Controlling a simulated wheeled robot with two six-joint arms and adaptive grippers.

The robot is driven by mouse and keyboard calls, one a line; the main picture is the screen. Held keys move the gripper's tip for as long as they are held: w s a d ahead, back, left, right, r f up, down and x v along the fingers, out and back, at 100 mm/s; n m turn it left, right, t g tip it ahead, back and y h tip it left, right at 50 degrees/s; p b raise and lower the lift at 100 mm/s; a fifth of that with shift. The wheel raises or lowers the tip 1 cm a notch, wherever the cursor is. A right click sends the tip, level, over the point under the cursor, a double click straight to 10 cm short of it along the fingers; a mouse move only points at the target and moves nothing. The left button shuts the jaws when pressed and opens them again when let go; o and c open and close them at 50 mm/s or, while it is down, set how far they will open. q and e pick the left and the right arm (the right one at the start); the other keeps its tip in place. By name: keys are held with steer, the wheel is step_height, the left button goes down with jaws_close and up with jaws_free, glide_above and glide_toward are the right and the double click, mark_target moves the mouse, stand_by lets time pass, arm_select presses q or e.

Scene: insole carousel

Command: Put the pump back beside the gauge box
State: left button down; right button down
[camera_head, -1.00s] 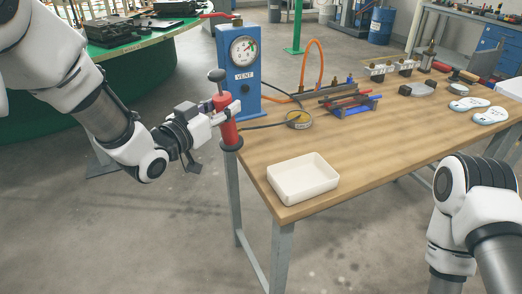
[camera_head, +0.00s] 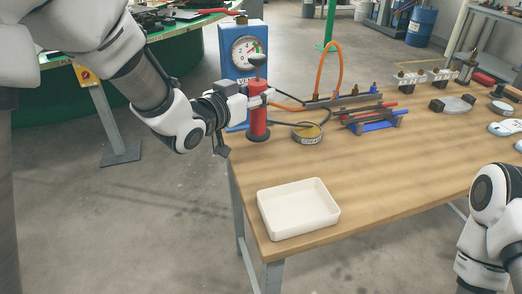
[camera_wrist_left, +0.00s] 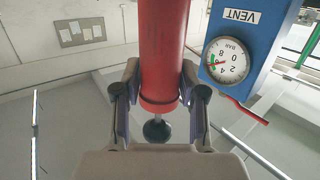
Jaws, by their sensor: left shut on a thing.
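The red pump (camera_head: 258,118) with its dark knob on top is upright at the table's left end, in front of the blue gauge box (camera_head: 232,68). Its base looks to be on or just above the tabletop; I cannot tell which. My left gripper (camera_head: 262,98) is shut around the pump's upper body. In the left wrist view the red pump (camera_wrist_left: 163,50) is between the two fingers (camera_wrist_left: 160,105), and the gauge box (camera_wrist_left: 247,40) with its dial stands to the right. My right arm shows at the lower right, but its gripper is outside the view.
A white tray (camera_head: 298,208) sits at the front left corner of the wooden table (camera_head: 390,165). A round yellow-and-black tin (camera_head: 306,133) stands right of the pump. A rack with red and blue tools (camera_head: 375,117) and an orange hose (camera_head: 323,60) are behind. The table's middle is clear.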

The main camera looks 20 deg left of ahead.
mark_target(252, 131)
arm_select(q)
steer(key=f, duration=0.5)
steer(key=f+b, duration=0.1)
steer(key=f, duration=0.2)
steer(key=shift+w+f, duration=0.25)
steer(key=shift+w, duration=0.05)
steer(key=shift+f, duration=0.35)
steer(key=shift+w, duration=0.1)
steer(key=shift+f, duration=0.25)
steer(key=c, duration=0.7)
jaws_free()
steer(key=shift+o, duration=0.2)
